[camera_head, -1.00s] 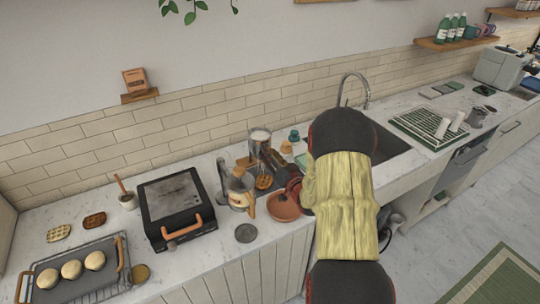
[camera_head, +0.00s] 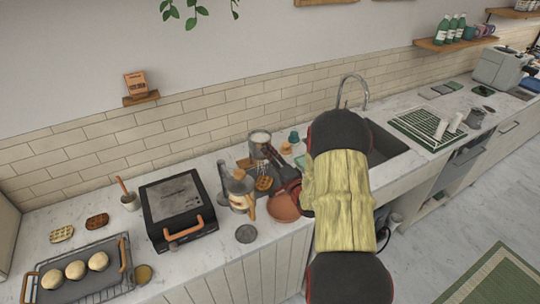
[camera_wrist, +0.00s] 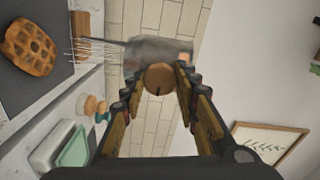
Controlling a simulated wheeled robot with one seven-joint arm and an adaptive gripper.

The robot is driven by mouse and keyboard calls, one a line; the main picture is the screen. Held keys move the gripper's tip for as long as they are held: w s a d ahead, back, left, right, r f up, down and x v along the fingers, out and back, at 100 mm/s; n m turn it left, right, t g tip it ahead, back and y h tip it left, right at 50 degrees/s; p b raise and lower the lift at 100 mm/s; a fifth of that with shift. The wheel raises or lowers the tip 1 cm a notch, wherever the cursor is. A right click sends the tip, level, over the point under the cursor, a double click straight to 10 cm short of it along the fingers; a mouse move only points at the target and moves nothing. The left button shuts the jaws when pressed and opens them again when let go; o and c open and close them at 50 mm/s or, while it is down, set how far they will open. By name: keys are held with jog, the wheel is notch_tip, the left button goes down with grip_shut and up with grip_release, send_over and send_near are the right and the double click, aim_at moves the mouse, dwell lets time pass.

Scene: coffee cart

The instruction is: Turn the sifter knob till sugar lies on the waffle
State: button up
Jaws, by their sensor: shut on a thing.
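The sifter, a metal cup holding something white at its top (camera_head: 260,137), stands near the wall. It also shows in the wrist view as a grey body (camera_wrist: 158,50). Its round wooden knob (camera_wrist: 160,78) lies between the fingers of my gripper (camera_wrist: 158,82), which is shut on it. In the head view my gripper (camera_head: 277,153) is at the sifter's right side. The brown waffle (camera_head: 264,183) lies below the sifter; the wrist view shows it (camera_wrist: 28,46) on a dark board (camera_wrist: 45,90). Thin white streaks (camera_wrist: 92,50) run between sifter and board, beside the waffle. I cannot make out sugar on it.
A waffle iron (camera_head: 178,207) is to the left. Small capped jars (camera_wrist: 95,108) and a green box (camera_wrist: 72,150) stand near the sifter.

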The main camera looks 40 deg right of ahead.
jog(key=shift+f+m+p, duration=0.15)
jog(key=shift+m+p, duration=2.65)
jog(key=shift+m, duration=5)
jog(key=o, duration=1.2)
jog(key=shift+c, duration=0.2)
jog(key=v, duration=1.2)
